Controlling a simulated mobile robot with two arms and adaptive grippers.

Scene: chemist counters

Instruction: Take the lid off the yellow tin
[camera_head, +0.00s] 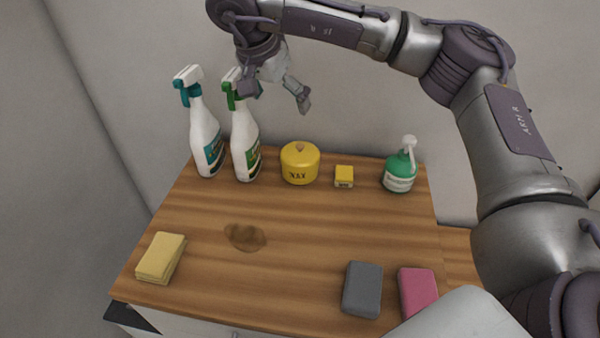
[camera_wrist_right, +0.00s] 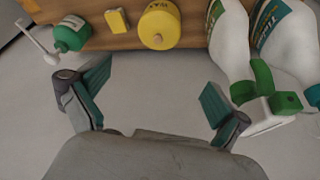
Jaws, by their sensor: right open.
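The yellow tin (camera_head: 299,168), marked WAX, stands upright at the back of the wooden counter. Its yellow lid (camera_head: 300,151) with a small brown knob (camera_head: 300,146) is on it. In the right wrist view the tin (camera_wrist_right: 159,27) shows at the top, with the knob (camera_wrist_right: 157,39) facing the camera. My right gripper (camera_head: 279,98) is open and empty, above and behind the tin, close to the green-topped spray bottle. In the wrist view its fingers (camera_wrist_right: 152,95) are spread wide, apart from the tin. My left gripper is not in view.
Two spray bottles, one green-topped (camera_head: 244,147) and one teal-topped (camera_head: 206,140), stand left of the tin. A small yellow box (camera_head: 344,177) and green pump bottle (camera_head: 400,172) stand right. Sponges, yellow (camera_head: 161,258), grey (camera_head: 362,289) and pink (camera_head: 417,291), lie in front. A brown stain (camera_head: 245,237) marks the otherwise clear middle.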

